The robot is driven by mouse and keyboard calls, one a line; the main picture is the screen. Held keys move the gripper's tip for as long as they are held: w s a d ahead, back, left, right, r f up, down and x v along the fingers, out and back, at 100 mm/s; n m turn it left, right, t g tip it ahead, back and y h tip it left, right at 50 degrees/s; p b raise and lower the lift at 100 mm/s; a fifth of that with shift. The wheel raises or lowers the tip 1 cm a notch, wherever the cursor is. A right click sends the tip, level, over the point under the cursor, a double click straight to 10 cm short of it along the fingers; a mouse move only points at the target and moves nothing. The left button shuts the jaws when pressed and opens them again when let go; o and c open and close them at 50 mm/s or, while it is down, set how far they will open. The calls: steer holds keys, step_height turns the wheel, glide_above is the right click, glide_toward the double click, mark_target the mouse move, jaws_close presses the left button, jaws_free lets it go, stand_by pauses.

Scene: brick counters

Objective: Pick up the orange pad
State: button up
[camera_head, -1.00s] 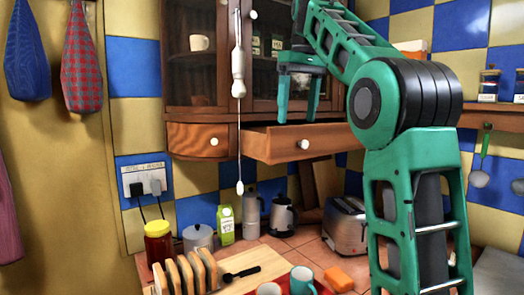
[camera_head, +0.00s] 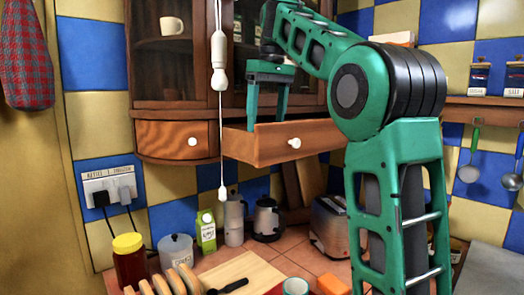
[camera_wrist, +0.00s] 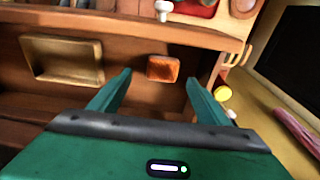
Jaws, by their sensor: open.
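A small orange square pad (camera_wrist: 162,68) lies flat inside the open wooden drawer. In the wrist view it shows ahead of and between the fingertips of my gripper (camera_wrist: 158,79), with no contact visible. In the head view my gripper (camera_head: 267,110) points down over the open drawer (camera_head: 262,150), fingers apart and empty. The drawer's front hides its inside there, so this pad does not show in that view. Another orange block (camera_head: 333,285) lies on the counter beside the toaster.
A framed tan rectangle (camera_wrist: 62,59) lies left of the pad in the drawer. The drawer's front wall (camera_wrist: 120,18) and sides surround the pad. A white pull cord (camera_head: 219,80) hangs left of the gripper. A glass-fronted cabinet (camera_head: 163,70) stands above. A toaster (camera_head: 328,225) is below.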

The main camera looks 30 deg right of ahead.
steer(key=shift+w+a+f, duration=0.15)
steer(key=shift+f, duration=0.85)
steer(key=shift+w+a+f, duration=0.1)
steer(key=shift+w+f, duration=0.1)
steer(key=shift+f, duration=0.8)
steer(key=shift+w+a+f, duration=0.15)
steer(key=shift+f, duration=0.85)
steer(key=shift+c, duration=0.3)
steer(key=c, duration=1.1)
